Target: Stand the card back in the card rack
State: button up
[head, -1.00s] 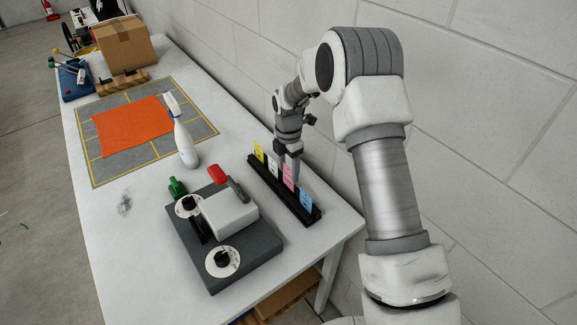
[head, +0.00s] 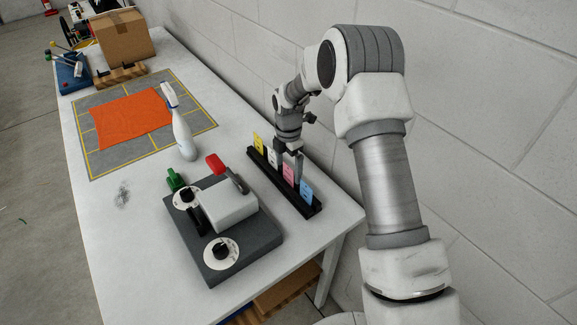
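The black card rack (head: 262,167) lies on the white table near the wall. It holds a yellow card (head: 258,143), a white card (head: 273,157), a pink card (head: 289,173) and a blue card (head: 306,190), all upright in a row. My gripper (head: 289,165) points down at the rack, close to the pink card. Its fingers are apart, one on the white card's side and one towards the blue card, so it looks open. The fingers partly hide the rack and the cards behind them.
A white spray bottle (head: 182,130), an orange cloth (head: 130,118) on a grey mat (head: 195,115) and a cardboard box (head: 123,37) are farther back. The wall is close on the right.

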notch_tip(320, 180, up, 17)
jog(key=s+d+r+m+t, duration=0.1)
jog(key=s+d+r+m, duration=0.2)
jog(key=s+r+m, duration=0.45)
jog(key=s+d+r+m+t, duration=0.1)
jog(key=s+d+m, duration=0.1)
jog(key=s+m, duration=0.3)
jog(key=s+d+r+m+t, duration=0.2)
jog(key=s+m, duration=0.4)
jog(key=s, duration=0.5)
jog(key=s+d+r+m+t, duration=0.1)
jog(key=s+d+m, duration=0.3)
jog(key=s+m, duration=0.2)
jog(key=shift+s+d+r+t+b, duration=0.3)
jog(key=shift+s+b, duration=0.1)
jog(key=shift+s, duration=1)
